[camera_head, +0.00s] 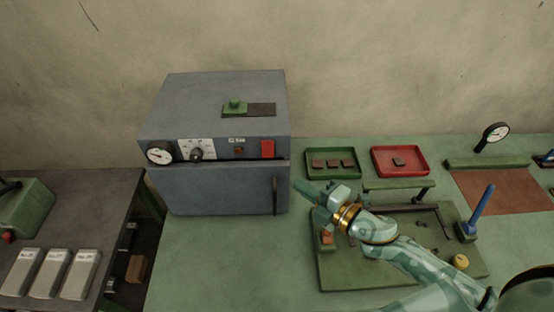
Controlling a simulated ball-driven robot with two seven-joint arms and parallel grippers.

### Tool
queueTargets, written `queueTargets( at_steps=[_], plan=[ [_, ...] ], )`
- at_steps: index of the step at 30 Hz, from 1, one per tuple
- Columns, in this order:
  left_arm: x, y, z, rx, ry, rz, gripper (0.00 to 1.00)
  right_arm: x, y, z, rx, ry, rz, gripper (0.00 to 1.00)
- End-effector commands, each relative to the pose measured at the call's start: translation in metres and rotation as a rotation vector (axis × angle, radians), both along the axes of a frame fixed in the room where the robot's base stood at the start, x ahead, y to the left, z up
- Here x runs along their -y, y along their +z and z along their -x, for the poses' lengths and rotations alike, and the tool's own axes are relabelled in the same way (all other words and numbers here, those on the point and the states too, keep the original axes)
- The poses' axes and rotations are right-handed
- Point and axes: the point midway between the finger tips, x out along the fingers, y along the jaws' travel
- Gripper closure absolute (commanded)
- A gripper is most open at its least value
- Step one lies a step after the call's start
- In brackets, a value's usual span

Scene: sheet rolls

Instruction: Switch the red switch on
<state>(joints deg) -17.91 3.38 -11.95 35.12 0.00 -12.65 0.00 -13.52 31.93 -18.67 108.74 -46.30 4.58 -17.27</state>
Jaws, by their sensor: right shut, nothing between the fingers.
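The red switch (267,148) is a red rectangular piece on the right part of the front panel of a grey box-shaped oven (215,190). I cannot tell its on or off position from here. A small dark reddish round spot (239,151) sits left of it on the panel. My right gripper (300,187) is shut and empty. It points left, lower and to the right of the switch, close to the oven's right front edge and apart from the switch. My left gripper is not in view.
A green tray (333,176) and a red tray (425,168) hold small brown pieces. A green fixture plate (335,277) with a blue lever (481,208) lies under my right arm. The bench (215,265) before the oven is clear. Several pale blocks (48,273) lie at left.

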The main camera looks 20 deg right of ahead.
Motion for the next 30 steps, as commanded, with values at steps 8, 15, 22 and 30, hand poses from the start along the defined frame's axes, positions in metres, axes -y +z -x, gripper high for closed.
queueTargets(
  at_steps=[8, 15, 22, 30],
  plan=[
    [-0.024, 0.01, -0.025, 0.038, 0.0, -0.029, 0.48, -0.029, -0.002, -0.052, 0.003, 0.0, -0.001, 1.0],
    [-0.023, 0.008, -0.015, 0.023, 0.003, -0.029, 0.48, -0.034, -0.009, -0.091, 0.001, -0.001, 0.0, 1.0],
    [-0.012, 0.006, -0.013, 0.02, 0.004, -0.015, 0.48, -0.03, -0.012, -0.107, -0.001, 0.0, -0.002, 1.0],
    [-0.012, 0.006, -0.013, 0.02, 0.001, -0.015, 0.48, -0.029, -0.012, -0.109, -0.001, 0.0, -0.002, 1.0]
  ],
)
